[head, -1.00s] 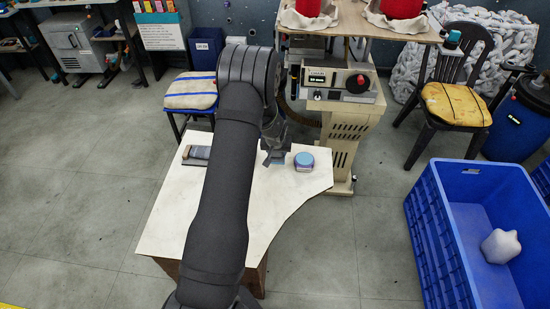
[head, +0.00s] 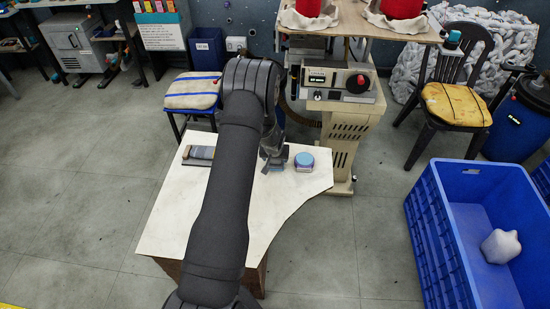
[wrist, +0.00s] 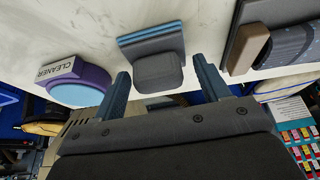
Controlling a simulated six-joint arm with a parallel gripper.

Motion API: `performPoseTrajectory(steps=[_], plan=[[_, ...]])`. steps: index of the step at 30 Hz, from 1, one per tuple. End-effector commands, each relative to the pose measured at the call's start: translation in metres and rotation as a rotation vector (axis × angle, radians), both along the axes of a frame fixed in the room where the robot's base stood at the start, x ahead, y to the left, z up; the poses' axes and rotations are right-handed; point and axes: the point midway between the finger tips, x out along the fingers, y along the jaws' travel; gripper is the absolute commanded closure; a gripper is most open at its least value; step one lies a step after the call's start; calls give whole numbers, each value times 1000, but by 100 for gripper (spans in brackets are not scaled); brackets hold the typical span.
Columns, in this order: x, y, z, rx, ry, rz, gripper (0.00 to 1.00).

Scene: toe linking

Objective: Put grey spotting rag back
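My gripper (wrist: 160,68) is open, with one finger on each side of the rag's near end in the picture. I see no finger closed on it, and the height between fingers and rag is hard to judge. In the head view my gripper (head: 274,160) is low over the right part of the table, left of the cleaner tin. There the rag is not clearly told apart from the gripper.
The purple and blue cleaner tin (wrist: 78,85) stands close left of the rag in the wrist view; it also shows in the head view (head: 304,161). A dark board with a wooden block (wrist: 250,47) lies to the right. The table (head: 290,205) is bare toward its front.

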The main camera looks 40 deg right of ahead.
Motion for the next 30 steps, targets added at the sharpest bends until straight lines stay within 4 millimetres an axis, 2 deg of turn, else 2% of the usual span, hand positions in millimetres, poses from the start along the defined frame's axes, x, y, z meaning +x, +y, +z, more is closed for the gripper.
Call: performPoseTrajectory(steps=[11, 30], plan=[[-1, 1, 7, -1, 0, 1, 32], [-28, 28, 99, -1, -1, 0, 32]])
